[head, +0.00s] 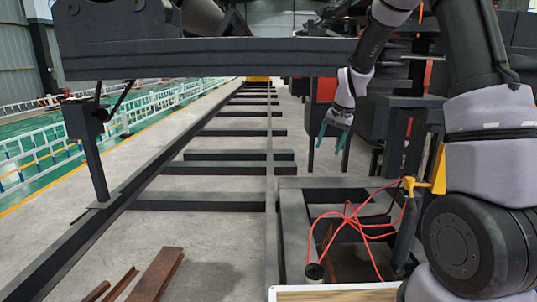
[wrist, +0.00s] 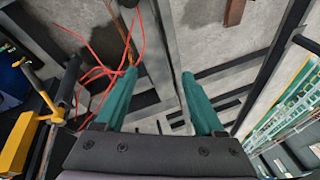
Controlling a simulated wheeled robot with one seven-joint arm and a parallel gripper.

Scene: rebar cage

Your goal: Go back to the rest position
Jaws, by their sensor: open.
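My gripper (head: 334,138) hangs in the upper right of the head view, below my arm, with its teal fingers pointing down. In the wrist view the two teal fingers of my gripper (wrist: 160,100) are spread apart with nothing between them. Beyond them are dark rails and grey floor, well below the fingertips. My gripper touches nothing that I can see.
A dark ladder-like rail frame (head: 225,168) runs into the distance. Red cable (head: 350,222) lies tangled over a dark frame, beside a yellow tool part (head: 438,172). Rusty steel bars (head: 156,275) lie on the floor. A dark beam (head: 210,58) crosses the upper left.

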